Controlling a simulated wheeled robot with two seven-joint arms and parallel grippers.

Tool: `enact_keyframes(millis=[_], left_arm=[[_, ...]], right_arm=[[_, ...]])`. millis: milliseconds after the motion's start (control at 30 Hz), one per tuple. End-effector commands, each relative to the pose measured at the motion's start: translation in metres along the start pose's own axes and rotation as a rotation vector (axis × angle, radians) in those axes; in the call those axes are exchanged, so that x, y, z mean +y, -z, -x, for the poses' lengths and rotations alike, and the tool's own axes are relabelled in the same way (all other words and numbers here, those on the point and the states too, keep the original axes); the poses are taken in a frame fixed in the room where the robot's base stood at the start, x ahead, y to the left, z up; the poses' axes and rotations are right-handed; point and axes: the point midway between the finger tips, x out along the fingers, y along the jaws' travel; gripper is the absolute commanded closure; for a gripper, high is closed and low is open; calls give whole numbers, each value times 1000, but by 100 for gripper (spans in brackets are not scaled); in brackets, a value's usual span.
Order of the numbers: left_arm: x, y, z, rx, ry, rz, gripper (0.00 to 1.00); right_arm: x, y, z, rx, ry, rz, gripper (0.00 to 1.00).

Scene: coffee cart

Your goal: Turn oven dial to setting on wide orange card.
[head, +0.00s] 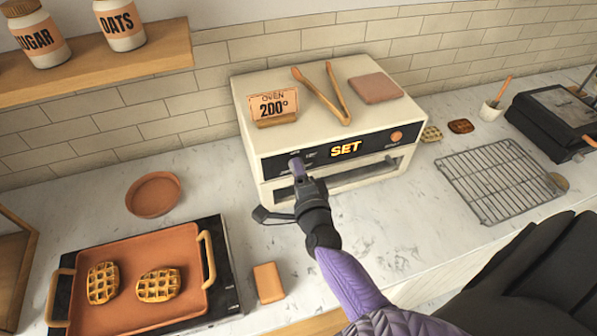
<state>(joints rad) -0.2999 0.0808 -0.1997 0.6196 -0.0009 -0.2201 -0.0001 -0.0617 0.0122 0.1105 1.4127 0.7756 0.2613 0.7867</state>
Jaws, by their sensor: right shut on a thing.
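The cream oven (245,110) stands on the counter against the tiled wall. A wide orange card (284,103) on top of the oven reads "OVEN 200°". My right gripper (297,172) is at the left part of the panel, shut on the oven dial, which it mostly hides. The dial's pointer and setting cannot be read. An orange round knob (397,136) is at the panel's right end. My left gripper is not in view.
Wooden tongs (336,95) and a brown pad (375,88) lie on the oven. An orange tray (125,310) with waffles is at the lower left, near a terracotta dish (153,194). A wire rack (495,180) and a black grill (555,120) stand at the right.

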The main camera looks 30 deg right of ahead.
Motion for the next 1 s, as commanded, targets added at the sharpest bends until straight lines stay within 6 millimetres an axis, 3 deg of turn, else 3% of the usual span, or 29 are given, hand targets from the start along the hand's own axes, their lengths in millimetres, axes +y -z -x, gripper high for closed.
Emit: enact_keyframes(millis=[33, 67, 200, 567, 900, 1000], left_arm=[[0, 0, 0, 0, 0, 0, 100], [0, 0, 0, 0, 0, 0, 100], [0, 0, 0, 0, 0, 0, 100], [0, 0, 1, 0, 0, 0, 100], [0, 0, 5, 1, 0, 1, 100], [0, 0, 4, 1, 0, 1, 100]], right_arm=[[1, 0, 0, -1, -2, -1, 100], [1, 0, 0, -1, -2, -1, 51], [0, 0, 0, -1, -2, -1, 21], [0, 0, 7, -1, -2, 1, 20], [1, 0, 79, -1, -3, 1, 20], [1, 0, 92, -1, -3, 1, 20]])
